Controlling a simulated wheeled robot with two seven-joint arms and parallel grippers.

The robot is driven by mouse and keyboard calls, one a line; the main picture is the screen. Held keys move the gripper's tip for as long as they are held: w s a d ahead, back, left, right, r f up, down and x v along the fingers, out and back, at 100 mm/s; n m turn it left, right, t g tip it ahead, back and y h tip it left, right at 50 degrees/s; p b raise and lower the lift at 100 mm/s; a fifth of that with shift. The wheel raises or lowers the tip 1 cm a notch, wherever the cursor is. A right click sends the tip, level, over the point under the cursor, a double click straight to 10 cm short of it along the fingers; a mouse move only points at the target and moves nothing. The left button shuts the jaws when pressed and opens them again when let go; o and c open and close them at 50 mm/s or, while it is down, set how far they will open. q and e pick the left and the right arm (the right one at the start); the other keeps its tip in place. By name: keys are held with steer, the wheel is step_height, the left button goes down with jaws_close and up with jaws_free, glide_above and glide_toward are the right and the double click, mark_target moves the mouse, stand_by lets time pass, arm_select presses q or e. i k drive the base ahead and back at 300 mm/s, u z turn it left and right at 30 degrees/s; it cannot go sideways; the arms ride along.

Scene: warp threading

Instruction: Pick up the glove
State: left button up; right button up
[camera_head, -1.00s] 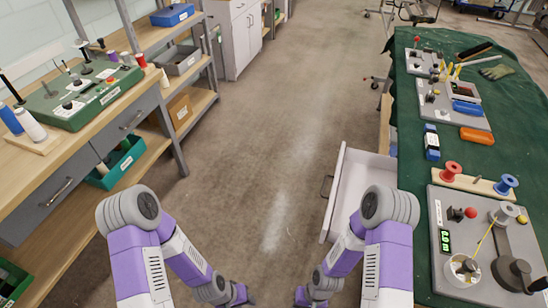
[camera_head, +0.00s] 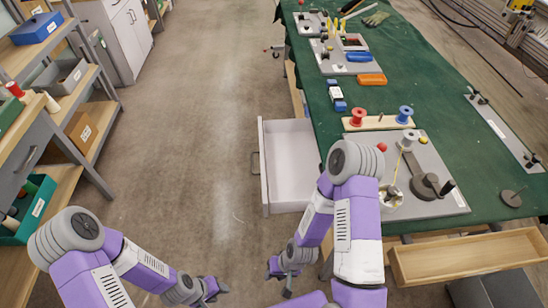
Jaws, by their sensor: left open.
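The glove (camera_head: 376,18) is a small olive-green shape lying at the far end of the green-covered table (camera_head: 440,95), near its back. Both grippers are far from it, low over the floor. My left gripper (camera_head: 222,290) is open and empty at the bottom of the view. My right gripper (camera_head: 278,281) hangs to its right, in front of the open drawer; its fingers are small and partly turned away, so I cannot tell if it is open.
An open white drawer (camera_head: 262,165) juts from the table's left side. An empty wooden drawer (camera_head: 470,256) sticks out at the near right. A grey winding board (camera_head: 450,200), spools (camera_head: 357,117) and an orange case (camera_head: 371,80) stand on the table. The aisle floor (camera_head: 190,120) is clear.

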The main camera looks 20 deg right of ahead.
mark_target(375, 19)
steer(key=z, duration=2.25)
steer(key=k, duration=0.9)
steer(key=u, duration=1.4)
steer(key=i, duration=0.5)
steer(key=z, duration=0.1)
